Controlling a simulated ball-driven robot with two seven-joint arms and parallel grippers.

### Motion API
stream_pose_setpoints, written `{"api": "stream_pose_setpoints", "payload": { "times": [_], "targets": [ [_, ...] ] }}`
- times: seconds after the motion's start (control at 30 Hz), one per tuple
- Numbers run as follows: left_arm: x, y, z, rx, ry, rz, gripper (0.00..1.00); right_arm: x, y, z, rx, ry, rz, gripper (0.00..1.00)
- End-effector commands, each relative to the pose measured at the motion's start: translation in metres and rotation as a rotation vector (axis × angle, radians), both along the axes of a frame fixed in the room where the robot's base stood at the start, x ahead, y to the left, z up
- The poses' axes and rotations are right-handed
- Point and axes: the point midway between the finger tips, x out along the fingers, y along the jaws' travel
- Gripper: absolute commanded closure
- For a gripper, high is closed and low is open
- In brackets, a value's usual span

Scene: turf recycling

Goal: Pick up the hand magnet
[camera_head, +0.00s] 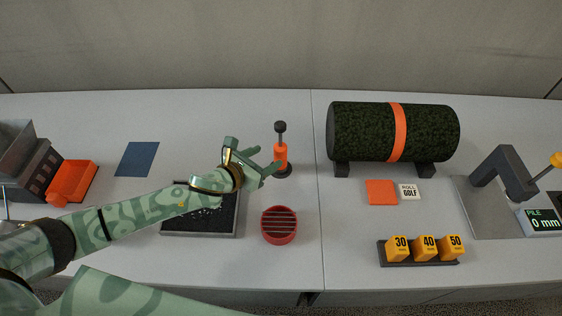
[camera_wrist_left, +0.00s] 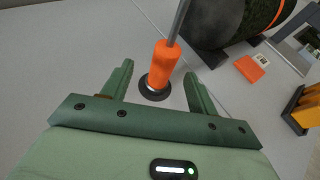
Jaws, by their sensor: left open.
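The hand magnet (camera_head: 280,155), as I take it, is an upright tool with an orange body, a dark round base and a rod topped by a black knob. It stands on the grey bench left of the turf roll. My left gripper (camera_head: 267,160) is open and empty just left of it, fingers pointing toward it. In the left wrist view the magnet's orange body (camera_wrist_left: 164,62) shows between and beyond the open fingers of the gripper (camera_wrist_left: 158,72). Its dark base (camera_wrist_left: 152,91) rests on the bench. My right gripper is not in view.
A dark tray of granules (camera_head: 200,228) lies under my left forearm. A red slotted cup (camera_head: 279,226) stands in front of the magnet. The strapped turf roll (camera_head: 360,132) is to its right. A blue mat (camera_head: 137,159) and an orange bin (camera_head: 72,182) are left.

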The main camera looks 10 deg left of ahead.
Motion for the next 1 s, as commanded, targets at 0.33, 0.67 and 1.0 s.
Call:
{"api": "stream_pose_setpoints", "payload": {
  "times": [0.33,0.67,1.0],
  "targets": [
    [0.029,-0.021,-0.021,-0.004,0.002,0.002,0.41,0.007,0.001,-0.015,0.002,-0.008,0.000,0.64],
    [0.053,-0.035,-0.032,-0.002,0.002,0.001,0.41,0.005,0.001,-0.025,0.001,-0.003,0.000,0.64],
    [0.053,-0.034,-0.031,-0.002,0.002,0.001,0.89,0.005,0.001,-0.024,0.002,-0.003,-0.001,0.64]
  ]
}}
